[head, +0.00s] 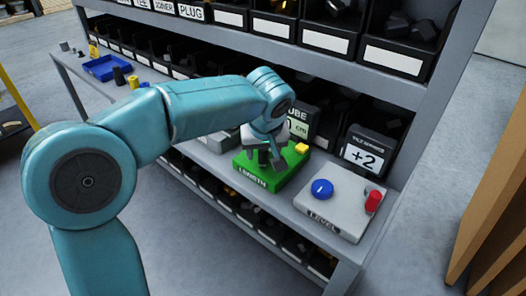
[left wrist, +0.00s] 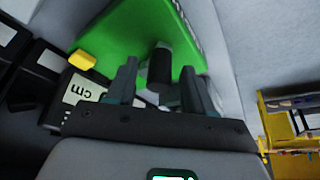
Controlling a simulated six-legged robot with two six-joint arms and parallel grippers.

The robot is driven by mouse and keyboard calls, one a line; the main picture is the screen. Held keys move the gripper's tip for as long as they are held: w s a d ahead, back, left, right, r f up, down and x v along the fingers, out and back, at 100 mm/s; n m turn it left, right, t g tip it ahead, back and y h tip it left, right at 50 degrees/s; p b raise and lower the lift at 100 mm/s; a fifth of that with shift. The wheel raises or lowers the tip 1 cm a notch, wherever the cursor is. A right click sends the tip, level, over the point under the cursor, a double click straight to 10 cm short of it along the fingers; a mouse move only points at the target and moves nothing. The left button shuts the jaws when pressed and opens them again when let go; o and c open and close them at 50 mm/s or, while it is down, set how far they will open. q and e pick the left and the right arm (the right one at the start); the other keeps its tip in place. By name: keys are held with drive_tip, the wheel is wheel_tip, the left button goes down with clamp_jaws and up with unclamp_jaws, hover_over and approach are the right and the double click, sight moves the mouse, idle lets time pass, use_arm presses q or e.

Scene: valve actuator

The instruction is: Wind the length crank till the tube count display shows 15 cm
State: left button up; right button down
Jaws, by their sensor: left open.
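The green box (head: 262,183) marked LENGTH sits on the shelf ledge, and its green top also shows in the left wrist view (left wrist: 120,38). My left gripper (head: 270,160) is over this box with its fingers pointing down. In the left wrist view my left gripper (left wrist: 161,88) is open, and the black crank knob (left wrist: 160,64) stands between its fingers, with no clear grip on it. The tube count display (head: 300,122) behind is partly hidden by my arm; "UBE", a 0 and "cm" show. Any digit before the 0 is hidden. My right gripper is not in view.
A yellow block (head: 302,148) is on the green box's corner. Right of it is a grey LEVEL panel (head: 335,208) with a blue knob (head: 322,188) and a red handle (head: 374,201). A "+2" display (head: 365,155) stands behind. A blue tray (head: 107,68) lies far left.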

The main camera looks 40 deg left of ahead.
use_arm(q)
drive_tip(key=shift+w+f, duration=0.15)
drive_tip(key=shift+f, duration=0.15)
drive_tip(key=shift+c, duration=0.3)
clamp_jaws()
drive_tip(key=shift+a+r, duration=0.1)
drive_tip(key=shift+a, duration=0.05)
